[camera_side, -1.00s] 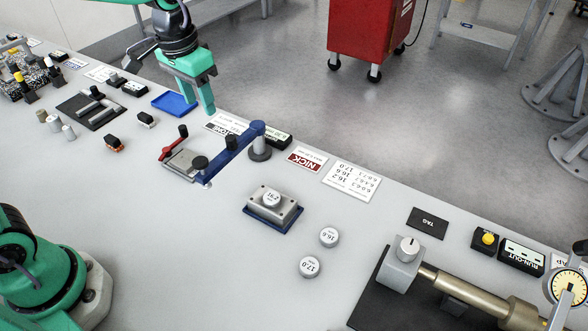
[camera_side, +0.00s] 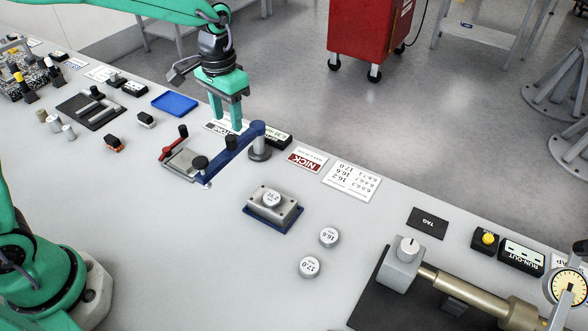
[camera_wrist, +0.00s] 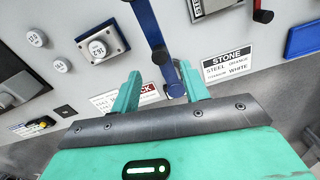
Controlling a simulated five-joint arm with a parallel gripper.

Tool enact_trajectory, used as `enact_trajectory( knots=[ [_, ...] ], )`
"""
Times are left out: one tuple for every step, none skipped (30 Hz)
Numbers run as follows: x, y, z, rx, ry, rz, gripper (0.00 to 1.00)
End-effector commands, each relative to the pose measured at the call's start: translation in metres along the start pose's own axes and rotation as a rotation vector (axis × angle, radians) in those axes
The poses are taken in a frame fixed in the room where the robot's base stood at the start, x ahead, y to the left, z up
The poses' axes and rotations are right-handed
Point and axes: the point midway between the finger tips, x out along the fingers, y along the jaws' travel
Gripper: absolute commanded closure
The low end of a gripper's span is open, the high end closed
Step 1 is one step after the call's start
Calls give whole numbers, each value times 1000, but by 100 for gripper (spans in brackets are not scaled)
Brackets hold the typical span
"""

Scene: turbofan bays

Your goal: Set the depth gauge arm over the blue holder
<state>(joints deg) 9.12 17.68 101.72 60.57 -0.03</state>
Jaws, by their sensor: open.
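The blue depth gauge arm (camera_side: 220,162) runs from a grey post (camera_side: 259,148) to a grey plate with a red lever (camera_side: 178,160).
Two loose round pieces (camera_side: 329,237) (camera_side: 310,267) lie right of the holder. A blue tray (camera_side: 174,104), small black boxes and label cards line the far edge. A shaft fixture (camera_side: 455,285) stands at the right.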

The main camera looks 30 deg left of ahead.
Motion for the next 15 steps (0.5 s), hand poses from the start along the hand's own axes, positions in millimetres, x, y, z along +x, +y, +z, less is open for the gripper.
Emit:
enact_trajectory(
  knots=[
    [6, 0, 1, 0, -5, 0, 55],
    [10, 0, 1, 0, -4, 0, 55],
    [14, 0, 1, 0, -3, 0, 55],
    [18, 0, 1, 0, -4, 0, 55],
    [22, 0, 1, 0, -4, 0, 55],
    [27, 0, 1, 0, -4, 0, 55],
    [31, 0, 1, 0, -5, 0, 55],
    [35, 0, 1, 0, -4, 0, 55],
    [39, 0, 1, 0, -3, 0, 55],
    [42, 0, 1, 0, -3, 0, 55],
    [46, 0, 1, 0, -3, 0, 55],
    [50, 0, 1, 0, -3, 0, 55],
    [52, 0, 1, 0, -4, 0, 55],
    [54, 0, 1, 0, -3, 0, 55],
    [57, 0, 1, 0, -2, 0, 55]
  ],
)
